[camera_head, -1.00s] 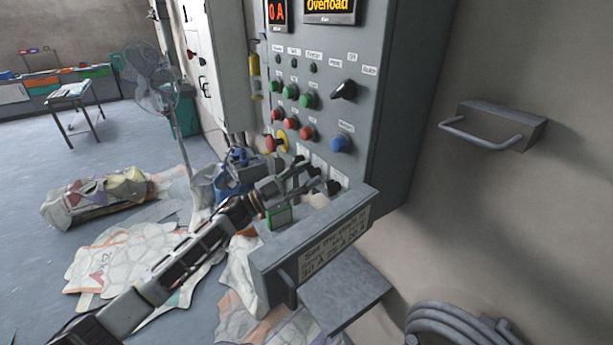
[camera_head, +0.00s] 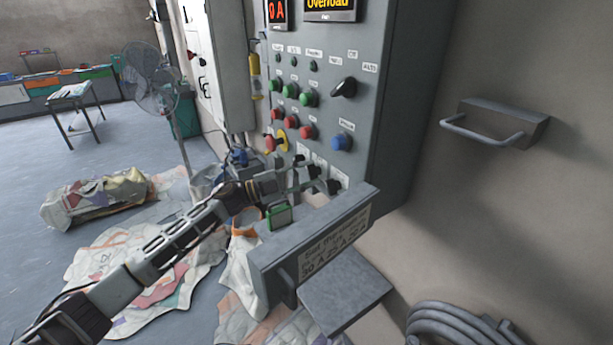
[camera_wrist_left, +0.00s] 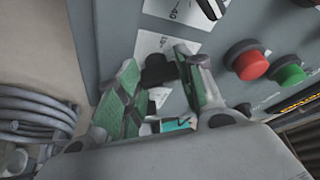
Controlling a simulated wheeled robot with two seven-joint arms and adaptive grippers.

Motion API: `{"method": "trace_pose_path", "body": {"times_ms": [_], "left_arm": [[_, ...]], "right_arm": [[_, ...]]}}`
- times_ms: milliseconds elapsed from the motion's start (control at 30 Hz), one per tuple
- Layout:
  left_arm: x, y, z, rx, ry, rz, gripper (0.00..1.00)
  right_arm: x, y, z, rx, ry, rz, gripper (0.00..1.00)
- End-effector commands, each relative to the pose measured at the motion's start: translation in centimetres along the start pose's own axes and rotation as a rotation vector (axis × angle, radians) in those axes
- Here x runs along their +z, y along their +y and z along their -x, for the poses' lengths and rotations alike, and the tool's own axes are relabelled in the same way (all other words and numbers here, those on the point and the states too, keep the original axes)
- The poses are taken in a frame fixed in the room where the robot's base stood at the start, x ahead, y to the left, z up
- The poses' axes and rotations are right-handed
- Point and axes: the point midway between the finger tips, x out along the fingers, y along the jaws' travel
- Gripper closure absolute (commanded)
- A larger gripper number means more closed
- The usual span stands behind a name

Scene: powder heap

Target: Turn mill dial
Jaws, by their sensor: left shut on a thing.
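The grey mill control panel (camera_head: 325,105) shows a red "0 A" display (camera_head: 277,12) and a yellow "Overload" display (camera_head: 329,5). Low on it is a row of small black dials, including one at the row's left (camera_head: 298,160). Another dial (camera_wrist_left: 211,7) shows at the top edge there. In the head view the fingers partly hide the dials. My right gripper is out of view.
A ledge with a printed sign (camera_head: 335,242) juts out below the dials; a green-framed block (camera_head: 279,215) sits by it. Red (camera_head: 307,132), green and blue (camera_head: 341,142) buttons are above. A wall handle (camera_head: 482,133) and coiled hose (camera_head: 455,325) are to the right.

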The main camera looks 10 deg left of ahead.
Motion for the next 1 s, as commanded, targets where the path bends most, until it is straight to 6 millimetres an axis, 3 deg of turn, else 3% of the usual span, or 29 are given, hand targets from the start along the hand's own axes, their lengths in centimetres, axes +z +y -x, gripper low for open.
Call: {"method": "trace_pose_path", "body": {"times_ms": [500, 1000], "left_arm": [[-0.14, -0.2, -0.04, 0.173, 0.0, -0.413, 0.87], [-0.18, -0.09, -0.08, 0.225, 0.001, -0.538, 0.87]], "right_arm": [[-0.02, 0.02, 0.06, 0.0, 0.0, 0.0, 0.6], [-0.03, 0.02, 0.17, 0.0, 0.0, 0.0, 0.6]]}}
